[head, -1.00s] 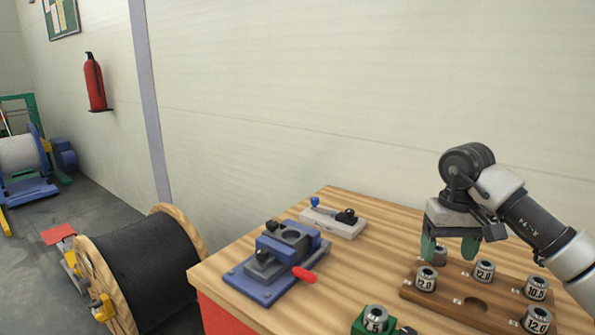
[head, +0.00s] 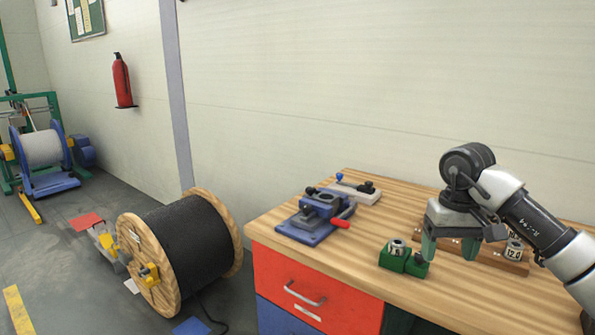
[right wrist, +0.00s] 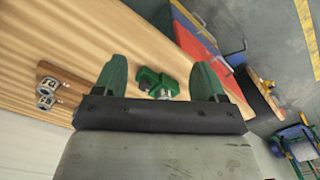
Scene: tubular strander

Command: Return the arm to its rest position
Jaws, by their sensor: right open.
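My right gripper (head: 450,246) is open and empty, its green fingers pointing down above the right part of the wooden bench top (head: 300,246). In the right wrist view its two green fingers (right wrist: 160,82) stand wide apart with nothing held between them. A green block (head: 391,259) with a metal die in it sits on the bench, just left of the gripper in the head view. The wooden die rack (head: 513,266) lies behind the gripper and is partly hidden by it. My left gripper is not in view.
A blue fixture (head: 308,232) with a red handle stands at the bench's left, a grey block (head: 358,194) behind it. The bench has a red drawer (head: 300,285). A black cable reel (head: 190,245) stands on the floor to the left. The wall runs close behind the bench.

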